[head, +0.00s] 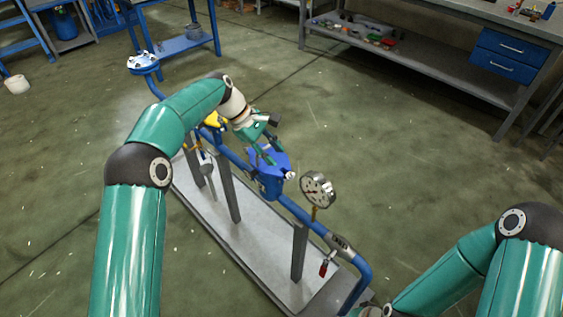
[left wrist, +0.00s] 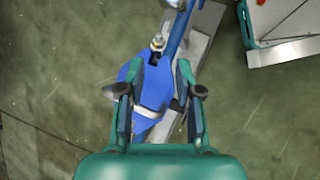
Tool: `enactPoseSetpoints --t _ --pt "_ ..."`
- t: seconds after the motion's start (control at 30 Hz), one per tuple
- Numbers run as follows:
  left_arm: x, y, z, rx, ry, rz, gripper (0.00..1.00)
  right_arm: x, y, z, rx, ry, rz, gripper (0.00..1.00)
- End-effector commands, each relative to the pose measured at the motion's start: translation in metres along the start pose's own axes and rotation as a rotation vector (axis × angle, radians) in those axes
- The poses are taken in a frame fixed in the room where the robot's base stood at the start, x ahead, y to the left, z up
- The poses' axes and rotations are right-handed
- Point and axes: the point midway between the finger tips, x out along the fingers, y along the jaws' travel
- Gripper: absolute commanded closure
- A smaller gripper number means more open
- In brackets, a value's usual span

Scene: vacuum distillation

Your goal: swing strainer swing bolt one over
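The blue strainer (head: 268,182) sits in the blue pipe line over the grey stand. A small metal swing bolt with a pale nut (head: 290,176) shows at its near right edge. My left gripper (head: 272,155) is just above the strainer. In the left wrist view the strainer (left wrist: 127,75) lies below the fingers, and the bolt (left wrist: 157,43) is just beyond the left fingertip. The left gripper (left wrist: 168,66) is open with a clear gap between its fingers; contact with the strainer cannot be told. My right arm shows at the lower right, but its gripper is not visible.
A round pressure gauge (head: 317,189) stands on the pipe close to the strainer. A yellow part (head: 214,119) is on the pipe beyond it. A red-handled valve (head: 324,267) hangs near the front. A workbench (head: 430,58) is far behind.

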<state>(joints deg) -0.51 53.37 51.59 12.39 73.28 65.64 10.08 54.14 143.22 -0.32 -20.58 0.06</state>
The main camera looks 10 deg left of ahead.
Motion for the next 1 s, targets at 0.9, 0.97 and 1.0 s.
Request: enactPoseSetpoints --t 0.9,0.97,1.0 --pt "0.047 -0.051 0.058 -0.321 -0.538 0.084 1.0 0.074 0.027 0.0 0.0 0.0 0.0 0.58" --pt "0.05 -0.057 0.066 -0.412 -0.638 0.114 1.0 0.087 0.031 0.0 0.0 0.0 0.0 0.58" --pt "0.052 -0.06 0.07 -0.474 -0.699 0.133 1.0 0.094 0.034 -0.001 0.0 0.0 0.0 0.58"
